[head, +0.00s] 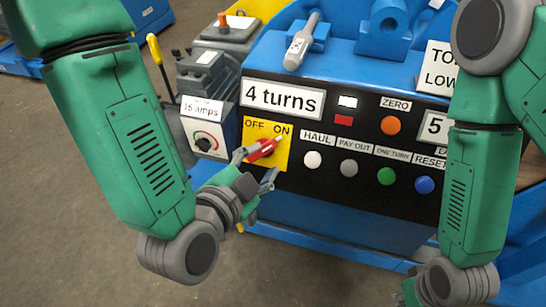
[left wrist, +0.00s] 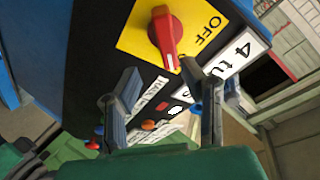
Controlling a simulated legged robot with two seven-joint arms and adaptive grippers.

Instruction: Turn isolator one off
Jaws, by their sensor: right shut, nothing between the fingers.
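The isolator is a red rotary switch (head: 264,148) on a yellow plate (head: 282,160) marked OFF on the left and ON on the right. Its white-tipped end points up and right toward ON. In the left wrist view the red switch (left wrist: 167,38) is seen close up on its yellow plate (left wrist: 135,40), with OFF readable and ON not visible. My left gripper (head: 258,167) is open at the switch, its fingers apart. In the left wrist view the gripper (left wrist: 158,70) has the switch just beyond its fingertips, with nothing held.
The black panel carries a "4 turns" label (head: 283,98) above the plate and a white button (head: 312,159), green button (head: 386,176) and blue button (head: 424,185) to its right. A "15 amps" dial box (head: 205,130) stands left. My right arm hangs before the panel's right end.

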